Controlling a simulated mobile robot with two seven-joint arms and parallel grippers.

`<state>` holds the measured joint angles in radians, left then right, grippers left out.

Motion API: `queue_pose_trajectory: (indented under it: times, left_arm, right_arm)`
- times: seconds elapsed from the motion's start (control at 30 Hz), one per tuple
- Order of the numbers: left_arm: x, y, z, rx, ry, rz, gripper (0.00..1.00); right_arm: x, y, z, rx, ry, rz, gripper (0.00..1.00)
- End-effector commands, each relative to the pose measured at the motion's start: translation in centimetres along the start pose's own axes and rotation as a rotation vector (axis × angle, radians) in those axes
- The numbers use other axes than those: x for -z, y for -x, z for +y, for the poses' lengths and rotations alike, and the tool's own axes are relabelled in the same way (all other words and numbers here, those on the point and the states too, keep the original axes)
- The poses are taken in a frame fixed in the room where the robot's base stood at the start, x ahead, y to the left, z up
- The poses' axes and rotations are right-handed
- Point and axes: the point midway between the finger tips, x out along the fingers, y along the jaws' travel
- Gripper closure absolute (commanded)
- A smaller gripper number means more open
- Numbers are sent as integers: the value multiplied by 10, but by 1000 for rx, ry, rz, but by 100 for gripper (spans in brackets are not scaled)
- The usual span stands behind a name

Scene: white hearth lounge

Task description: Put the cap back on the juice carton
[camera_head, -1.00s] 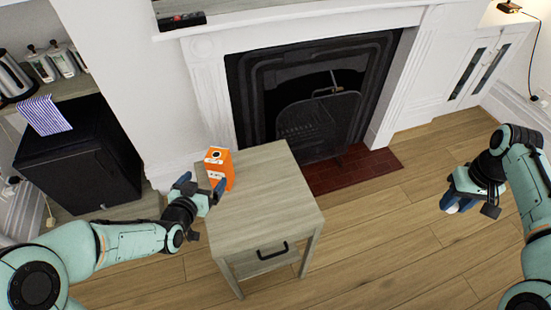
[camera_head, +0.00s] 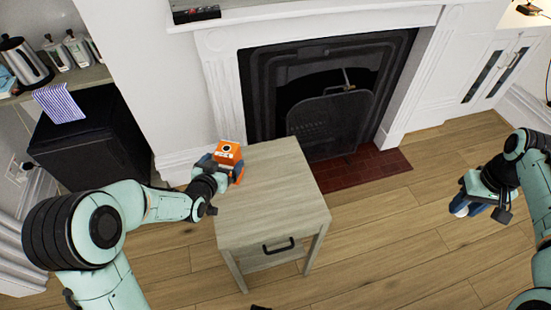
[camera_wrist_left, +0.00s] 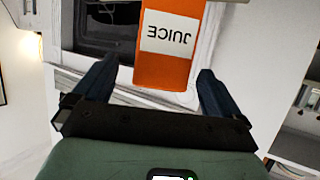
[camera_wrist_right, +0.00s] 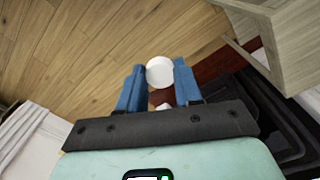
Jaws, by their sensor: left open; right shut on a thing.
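The orange juice carton (camera_head: 229,153) stands on the left back corner of the small wooden table (camera_head: 265,195). A dark round spot, the bare spout, shows on its top. My left gripper (camera_head: 226,166) is open with its fingers on either side of the carton. In the left wrist view the carton (camera_wrist_left: 165,70) with its JUICE label is between the open fingers (camera_wrist_left: 160,66), with gaps showing. My right gripper (camera_head: 468,207) is over the floor at the right, shut on the white round cap (camera_wrist_right: 160,72). The cap's white edge also shows in the head view (camera_head: 460,211).
The fireplace (camera_head: 325,100) with its brick hearth (camera_head: 365,172) is behind the table. A black cabinet (camera_head: 90,145) with a striped cloth stands at the left. The tabletop right of the carton and the floor between table and right gripper are clear.

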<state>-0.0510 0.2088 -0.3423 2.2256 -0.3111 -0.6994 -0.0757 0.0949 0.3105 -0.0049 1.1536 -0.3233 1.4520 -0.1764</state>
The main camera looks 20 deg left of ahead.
Motion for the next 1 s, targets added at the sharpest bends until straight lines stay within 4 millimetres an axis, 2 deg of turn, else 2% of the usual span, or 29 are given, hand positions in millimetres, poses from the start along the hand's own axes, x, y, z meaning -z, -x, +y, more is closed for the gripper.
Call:
queue_pose_trajectory:
  times: [0.4, 0.77, 0.8, 0.87, 1.0]
  left_arm:
    - [2, -49, -2, 0, -2, -1, 1]
    - [2, -52, -3, 0, -1, 0, 1]
    - [2, -52, -3, 0, -1, 0, 8]
    - [2, -52, -3, 0, -1, 0, 27]
    - [2, -52, -2, 0, -1, 0, 73]
  right_arm:
    - [0, 6, 0, 0, 0, 2, 94]
    - [0, 6, 0, 0, 0, 2, 94]
    - [0, 6, 0, 0, 0, 2, 94]
    - [0, 6, 0, 0, 0, 2, 94]
    - [0, 6, 0, 0, 0, 2, 94]
